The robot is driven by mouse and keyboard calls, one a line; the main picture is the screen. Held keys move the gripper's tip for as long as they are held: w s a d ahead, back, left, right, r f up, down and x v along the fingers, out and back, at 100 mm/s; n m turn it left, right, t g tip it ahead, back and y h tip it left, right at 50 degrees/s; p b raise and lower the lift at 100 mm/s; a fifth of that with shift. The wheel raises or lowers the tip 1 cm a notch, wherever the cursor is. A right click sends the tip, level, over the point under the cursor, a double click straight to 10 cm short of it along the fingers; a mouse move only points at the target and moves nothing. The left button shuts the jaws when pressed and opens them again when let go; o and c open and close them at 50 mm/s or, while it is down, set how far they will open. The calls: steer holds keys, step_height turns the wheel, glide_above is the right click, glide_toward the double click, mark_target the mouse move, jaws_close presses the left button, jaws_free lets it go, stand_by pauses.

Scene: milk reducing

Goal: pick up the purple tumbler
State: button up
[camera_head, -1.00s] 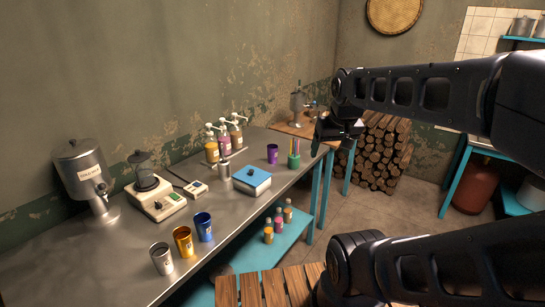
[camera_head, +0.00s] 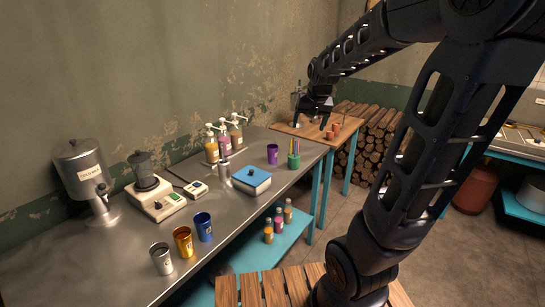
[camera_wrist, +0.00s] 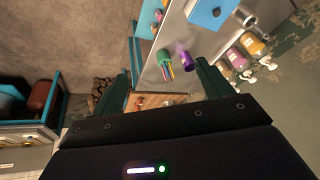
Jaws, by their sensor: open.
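The purple tumbler (camera_head: 272,154) stands upright on the far part of the metal table, just left of the green cup of straws or pencils (camera_head: 293,160). In the wrist view the purple tumbler (camera_wrist: 185,58) shows between the fingers, nearer the right one, and beyond them. My gripper (camera_head: 312,118) is open and empty. In the head view it appears above and to the right of the tumbler, over the wooden-topped table behind, and is clearly apart from the tumbler.
A blue-lidded box (camera_head: 252,180) sits in front of the tumbler, with several pump bottles (camera_head: 222,136) to its left. Silver (camera_head: 161,258), orange (camera_head: 183,241) and blue (camera_head: 204,226) tumblers stand near the table's front edge. Small reddish cups (camera_head: 334,129) are on the wooden top (camera_head: 290,127).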

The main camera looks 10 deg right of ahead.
steer(key=w+a+f+m, duration=0.1)
steer(key=w+f, duration=0.2)
steer(key=w, duration=0.3)
steer(key=w+a+f+h, duration=0.1)
steer(key=w+f, duration=0.2)
steer(key=w, duration=0.3)
steer(key=w+a+f+m, duration=0.1)
steer(key=w+f, duration=0.2)
steer(key=w, duration=0.4)
steer(key=t+h, duration=0.1)
steer(key=h, duration=0.1)
glide_above(273, 150)
steer(key=s+a, duration=0.1)
steer(key=a, duration=0.1)
step_height(273, 150, down, 12)
steer(key=shift+t, duration=0.3)
steer(key=shift+s+x, duration=0.15)
steer(key=shift+x, duration=2.55)
steer(key=shift+s+x, duration=0.15)
steer(key=shift+x, duration=2.5)
steer(key=shift+d+f, duration=0.15)
steer(key=c, duration=1.1)
steer(key=shift+o, duration=0.2)
